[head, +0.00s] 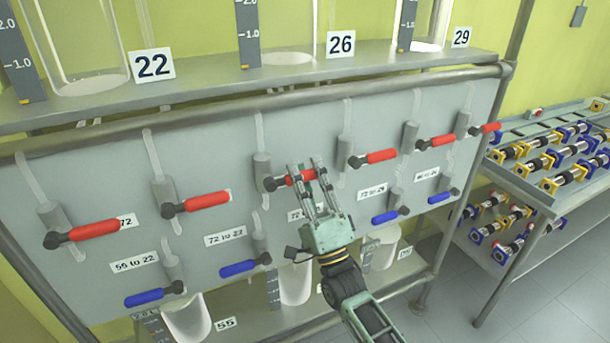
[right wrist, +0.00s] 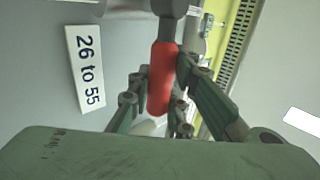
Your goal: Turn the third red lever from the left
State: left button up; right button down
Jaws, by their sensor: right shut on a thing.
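The third red lever from the left (head: 297,179) sits on the grey panel, handle pointing right and roughly horizontal like the other red ones. My right gripper (head: 306,165) is at this lever, its two fingers shut on the handle. In the right wrist view the red handle (right wrist: 162,75) runs between the fingers of my right gripper (right wrist: 156,100). The fingers hide part of the handle in the head view. My left gripper is not in view.
Red levers (head: 203,201) and (head: 373,158) flank the gripped one; blue levers (head: 245,267) sit lower. A "26 to 55" label (right wrist: 85,68) is beside the handle. A rail (head: 250,105) runs above. A side rack (head: 545,160) stands right.

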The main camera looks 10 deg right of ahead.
jog(key=shift+f, duration=0.35)
jog(key=c, duration=1.8)
grip_release()
jog(key=shift+o, duration=1.1)
jog(key=shift+r, duration=0.2)
jog(key=v, duration=1.2)
